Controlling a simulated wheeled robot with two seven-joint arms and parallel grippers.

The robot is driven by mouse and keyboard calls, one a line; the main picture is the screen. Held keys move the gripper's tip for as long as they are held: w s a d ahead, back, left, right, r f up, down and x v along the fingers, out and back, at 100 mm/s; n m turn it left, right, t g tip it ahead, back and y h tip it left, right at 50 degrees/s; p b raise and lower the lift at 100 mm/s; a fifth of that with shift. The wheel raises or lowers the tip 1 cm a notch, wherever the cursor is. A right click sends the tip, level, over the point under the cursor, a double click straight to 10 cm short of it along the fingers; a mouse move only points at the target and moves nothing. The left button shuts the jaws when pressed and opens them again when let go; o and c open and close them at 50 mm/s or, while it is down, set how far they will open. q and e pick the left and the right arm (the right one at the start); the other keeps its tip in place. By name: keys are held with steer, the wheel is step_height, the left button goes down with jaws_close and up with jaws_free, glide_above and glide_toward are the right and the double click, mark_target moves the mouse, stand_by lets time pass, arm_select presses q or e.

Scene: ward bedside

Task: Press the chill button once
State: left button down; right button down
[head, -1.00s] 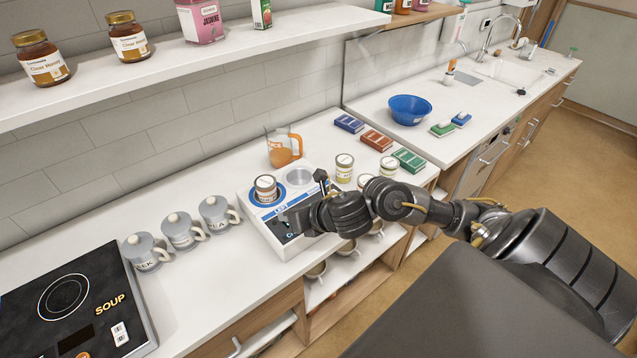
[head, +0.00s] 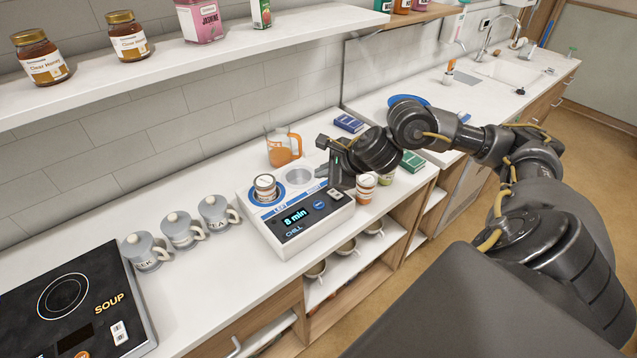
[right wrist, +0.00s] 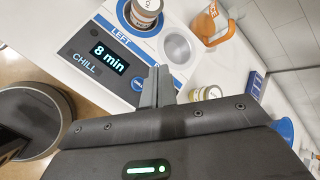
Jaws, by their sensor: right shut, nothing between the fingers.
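The white chiller unit (head: 290,246) stands on the counter. Its dark panel reads "8 min" on a lit display (head: 294,218), with "CHILL" printed below. A round blue button (head: 319,204) sits right of the display; it also shows in the right wrist view (right wrist: 137,85), beside my fingers. A labelled jar (head: 265,188) stands in the left well, ringed in blue; the right well (head: 299,178) looks empty. My right gripper (head: 323,171) is shut and empty, above the unit's right side, apart from the button as far as I can tell. My left gripper is out of view.
Three grey mugs (head: 181,230) stand left of the unit, beside a black hob (head: 65,300). An orange-marked jug (head: 284,147) is behind the unit. A shelf (head: 200,65) runs above the counter.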

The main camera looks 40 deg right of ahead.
steer(key=b, duration=0.6)
glide_above(322, 206)
step_height(322, 206, down, 8)
steer(key=shift+s+r, duration=0.1)
steer(key=shift+r, duration=0.15)
steer(key=shift+f+b, duration=0.5)
steer(key=shift+b, duration=0.15)
stand_by(0.9)
steer(key=shift+f+b, duration=0.4)
steer(key=shift+b, duration=0.15)
steer(key=shift+f+b, duration=0.4)
steer(key=shift+b, duration=0.1)
stand_by(0.5)
steer(key=shift+r, duration=0.15)
stand_by(0.3)
steer(key=shift+r+p, duration=0.6)
steer(key=shift+r, duration=0.1)
